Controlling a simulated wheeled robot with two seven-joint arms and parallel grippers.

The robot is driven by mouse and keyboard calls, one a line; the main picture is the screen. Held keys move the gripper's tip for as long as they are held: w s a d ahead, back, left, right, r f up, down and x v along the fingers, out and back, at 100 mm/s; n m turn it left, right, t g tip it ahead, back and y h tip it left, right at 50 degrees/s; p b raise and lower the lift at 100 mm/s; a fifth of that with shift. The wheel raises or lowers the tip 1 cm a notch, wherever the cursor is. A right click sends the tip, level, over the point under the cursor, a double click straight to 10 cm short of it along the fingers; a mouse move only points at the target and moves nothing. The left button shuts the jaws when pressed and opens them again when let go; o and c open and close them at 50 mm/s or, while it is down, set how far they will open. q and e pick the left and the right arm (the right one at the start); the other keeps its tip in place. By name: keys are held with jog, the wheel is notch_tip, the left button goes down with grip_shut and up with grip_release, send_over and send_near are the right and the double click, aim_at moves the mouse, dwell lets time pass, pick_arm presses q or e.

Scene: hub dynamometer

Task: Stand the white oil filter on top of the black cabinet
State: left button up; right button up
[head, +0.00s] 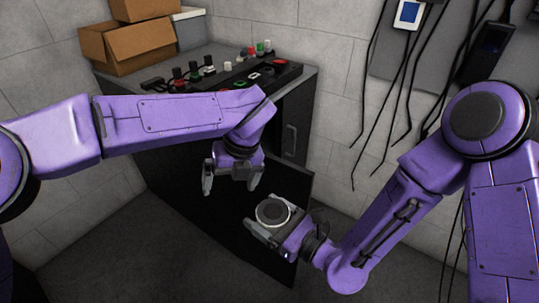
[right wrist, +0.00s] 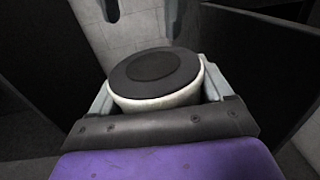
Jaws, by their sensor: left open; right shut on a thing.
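The white oil filter (head: 273,212) has a dark round top and a white rim. It is upright or nearly so between the fingers of my right gripper (head: 269,220), which is shut on it low in front of the cabinet. In the right wrist view the filter (right wrist: 155,102) sits between both fingers. My left gripper (head: 232,178) is open and empty, pointing down, above and left of the filter. The black cabinet (head: 170,150) stands behind my left arm, which hides part of its front. Its grey top (head: 215,56) is partly covered.
Cardboard boxes (head: 130,45) occupy the top's back left. A black control panel (head: 262,77) with coloured knobs and several small parts lie across the top. A dark panel, seemingly an open door (head: 300,182), stands beside the filter. Cables (head: 372,90) hang on the right wall.

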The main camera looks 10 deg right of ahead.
aim_at(273, 209)
pick_arm(q)
jog(key=s+d+r+n+g+h, duration=0.2)
jog(key=s+d+r+h, duration=0.25)
jog(key=d+r, duration=0.5)
jog(key=shift+y, duration=0.35)
jog(key=f, duration=0.3)
jog(key=s+f, duration=0.1)
jog(key=f, duration=0.3)
jog(key=s+a+f, duration=0.1)
jog(key=f, duration=0.2)
jog(key=shift+a+f, duration=0.1)
jog(key=shift+f, duration=0.15)
jog(key=c, duration=1.2)
jog(key=shift+c, duration=0.3)
pick_arm(e)
jog(key=o, duration=1.2)
jog(key=shift+c, duration=0.2)
